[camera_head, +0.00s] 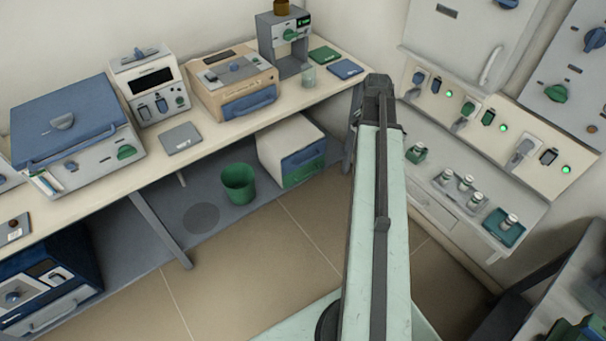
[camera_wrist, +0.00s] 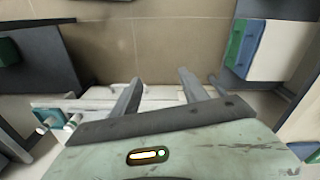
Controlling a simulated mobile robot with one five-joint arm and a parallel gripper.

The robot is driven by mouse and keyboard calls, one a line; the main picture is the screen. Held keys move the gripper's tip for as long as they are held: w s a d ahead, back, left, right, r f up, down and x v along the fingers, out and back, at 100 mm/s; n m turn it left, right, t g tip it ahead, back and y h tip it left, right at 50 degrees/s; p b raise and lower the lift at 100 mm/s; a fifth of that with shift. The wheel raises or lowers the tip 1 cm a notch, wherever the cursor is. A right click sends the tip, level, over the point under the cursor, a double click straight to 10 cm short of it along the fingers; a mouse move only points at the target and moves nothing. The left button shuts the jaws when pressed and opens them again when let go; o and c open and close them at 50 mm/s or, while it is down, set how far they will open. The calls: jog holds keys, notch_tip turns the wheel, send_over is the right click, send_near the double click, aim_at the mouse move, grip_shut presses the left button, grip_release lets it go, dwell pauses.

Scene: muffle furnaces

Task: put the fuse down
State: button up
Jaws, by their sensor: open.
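Several small whitish cylinders with grey parts, which look like fuses, stand on the low right shelf (camera_head: 433,182) in the head view. One fuse (camera_head: 509,221) stands on a green tray (camera_head: 495,231) near the shelf's right end. The teal tray (camera_wrist: 47,114) also shows at the left in the wrist view, with pale cylinders by it. My gripper (camera_wrist: 160,77) is open in the wrist view, its fingers spread apart. I see nothing between them. In the head view my arm hides the gripper's fingers.
A wall panel with switches and green lamps (camera_head: 503,128) rises behind the shelf. A long bench (camera_head: 215,135) at left carries furnaces and boxes. A green bin (camera_head: 239,184) and a white box (camera_head: 290,150) stand below it. The tiled floor (camera_head: 240,265) is clear.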

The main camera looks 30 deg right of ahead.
jog(key=w+a+n, duration=0.3)
jog(key=a+n, duration=0.4)
jog(key=a, duration=1.3)
jog(key=w+a+n, duration=0.3)
jog(key=a+n, duration=0.4)
jog(key=a, duration=1.3)
jog(key=shift+y, duration=0.4)
